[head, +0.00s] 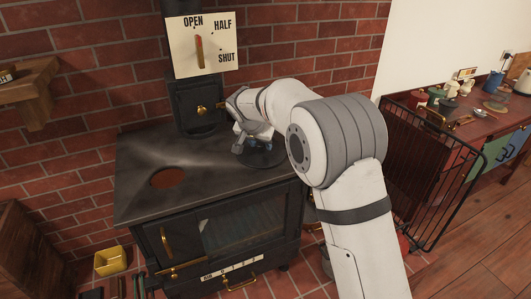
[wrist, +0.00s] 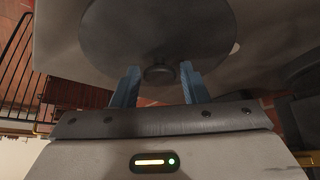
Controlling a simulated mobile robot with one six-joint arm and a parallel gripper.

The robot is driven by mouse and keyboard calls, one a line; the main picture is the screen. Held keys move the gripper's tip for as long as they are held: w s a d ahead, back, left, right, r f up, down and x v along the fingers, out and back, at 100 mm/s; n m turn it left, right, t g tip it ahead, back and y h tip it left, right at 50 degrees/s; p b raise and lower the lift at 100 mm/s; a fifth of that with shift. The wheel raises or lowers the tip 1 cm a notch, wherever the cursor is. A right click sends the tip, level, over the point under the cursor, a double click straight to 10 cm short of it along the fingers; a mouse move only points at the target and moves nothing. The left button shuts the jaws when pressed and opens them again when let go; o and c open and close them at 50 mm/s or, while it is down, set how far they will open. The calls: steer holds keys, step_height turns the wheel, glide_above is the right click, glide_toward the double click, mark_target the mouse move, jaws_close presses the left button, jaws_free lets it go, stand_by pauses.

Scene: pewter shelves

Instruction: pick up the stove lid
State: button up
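The stove lid (wrist: 157,30) is a dark round disc with a small knob (wrist: 158,74) in the wrist view. In the head view the lid (head: 264,158) lies at the right of the black stove top, partly hidden by my gripper (head: 247,146). In the wrist view my gripper (wrist: 159,67) is open, with one blue finger on each side of the knob and gaps between. I cannot tell how deep the fingers reach around the knob. A round opening (head: 167,177) shows reddish in the left of the stove top (head: 140,157).
The flue (head: 194,103) with a brass knob rises behind the stove top, below an OPEN/HALF/SHUT plate (head: 184,50). A black wire guard (head: 458,194) stands to the right, before a cluttered table (head: 498,130). A yellow bin (head: 110,261) is at the front left.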

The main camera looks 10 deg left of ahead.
jaws_close()
stand_by(0.3)
steer(key=shift+r, duration=0.15)
